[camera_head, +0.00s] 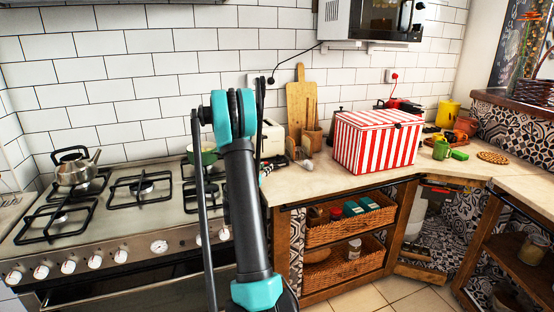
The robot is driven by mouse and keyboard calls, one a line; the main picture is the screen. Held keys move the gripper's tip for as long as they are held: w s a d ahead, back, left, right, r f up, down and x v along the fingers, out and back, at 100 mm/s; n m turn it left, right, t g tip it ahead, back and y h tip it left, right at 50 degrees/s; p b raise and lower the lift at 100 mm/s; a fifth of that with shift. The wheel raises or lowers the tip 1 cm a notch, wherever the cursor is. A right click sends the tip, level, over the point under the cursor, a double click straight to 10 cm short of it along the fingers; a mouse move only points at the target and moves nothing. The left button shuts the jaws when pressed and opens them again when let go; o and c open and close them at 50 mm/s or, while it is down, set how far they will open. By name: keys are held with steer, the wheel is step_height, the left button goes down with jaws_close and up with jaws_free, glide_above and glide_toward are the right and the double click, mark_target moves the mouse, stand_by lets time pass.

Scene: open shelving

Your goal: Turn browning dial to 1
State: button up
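A white appliance (273,138), which looks like the toaster, stands on the counter against the tiled wall, just right of my raised arm. My arm covers its left part, and no browning dial can be made out on it. My arm rises from the bottom middle to a teal joint in front of the wall. My gripper cannot be made out, as the arm links hide what lies behind them.
The stove (120,220) with a kettle (77,170) and front knobs fills the left. A green pot (203,154) sits behind my arm. Cutting boards (297,100) and a red-striped box (375,142) stand on the right counter (310,180). A microwave (375,18) hangs above.

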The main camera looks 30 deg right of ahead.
mark_target(279, 156)
steer(key=x, duration=1.2)
steer(key=shift+w+d, duration=0.2)
steer(key=shift+d, duration=0.1)
jaws_close()
